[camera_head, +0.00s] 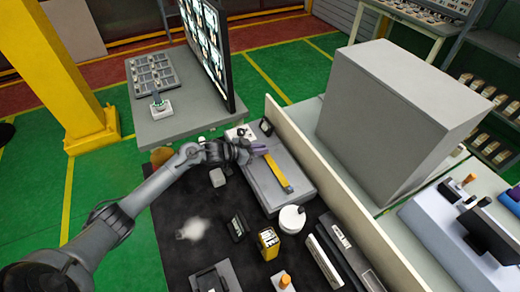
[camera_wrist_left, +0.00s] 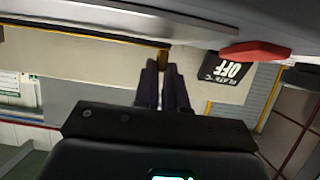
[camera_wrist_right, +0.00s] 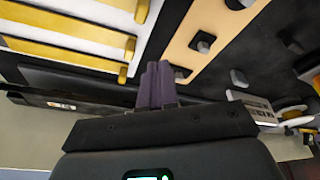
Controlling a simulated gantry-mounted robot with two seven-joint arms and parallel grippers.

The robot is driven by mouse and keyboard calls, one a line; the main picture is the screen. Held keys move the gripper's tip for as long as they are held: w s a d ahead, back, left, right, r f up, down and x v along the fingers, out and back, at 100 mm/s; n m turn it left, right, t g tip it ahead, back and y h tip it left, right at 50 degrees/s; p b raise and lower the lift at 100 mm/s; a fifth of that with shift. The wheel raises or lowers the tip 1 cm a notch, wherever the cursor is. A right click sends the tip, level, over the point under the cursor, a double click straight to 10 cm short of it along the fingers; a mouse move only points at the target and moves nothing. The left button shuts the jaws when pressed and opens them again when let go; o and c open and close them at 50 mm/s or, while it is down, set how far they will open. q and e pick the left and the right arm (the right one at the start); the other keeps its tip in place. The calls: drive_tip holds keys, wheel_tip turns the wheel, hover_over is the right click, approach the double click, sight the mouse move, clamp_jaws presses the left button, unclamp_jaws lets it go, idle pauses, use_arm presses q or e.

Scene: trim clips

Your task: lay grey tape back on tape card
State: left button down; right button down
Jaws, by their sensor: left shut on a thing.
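In the head view my left gripper (camera_head: 257,150) is at the upper end of a long yellow strip (camera_head: 280,175), which lies over a grey flat-topped unit (camera_head: 262,190). In the left wrist view the fingers of my left gripper (camera_wrist_left: 162,75) are close together on a small ochre piece (camera_wrist_left: 163,57). I cannot tell whether it is the end of the yellow strip. In the right wrist view the fingers of my right gripper (camera_wrist_right: 157,75) are together, with nothing seen between them; yellow and white stripes (camera_wrist_right: 65,52) lie beyond. I cannot make out the grey tape or tape card for certain.
A white round pot (camera_head: 292,219) and a yellow box (camera_head: 268,243) stand on the dark mat near the unit. A low partition (camera_head: 320,170) runs along its right side. A monitor (camera_head: 208,50) stands behind. A black "PLATE °C OFF" label (camera_wrist_left: 228,77) shows in the left wrist view.

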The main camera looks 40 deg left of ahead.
use_arm(q)
drive_tip(key=c, duration=1.1)
unclamp_jaws()
use_arm(e)
drive_tip(key=shift+d, duration=0.15)
use_arm(q)
drive_tip(key=shift+s, duration=0.1)
drive_tip(key=p+v, duration=0.1)
drive_tip(key=v, duration=0.9)
drive_tip(key=shift+s+r, duration=0.25)
use_arm(e)
drive_tip(key=shift+r, duration=0.55)
use_arm(q)
drive_tip(key=shift+a, duration=0.15)
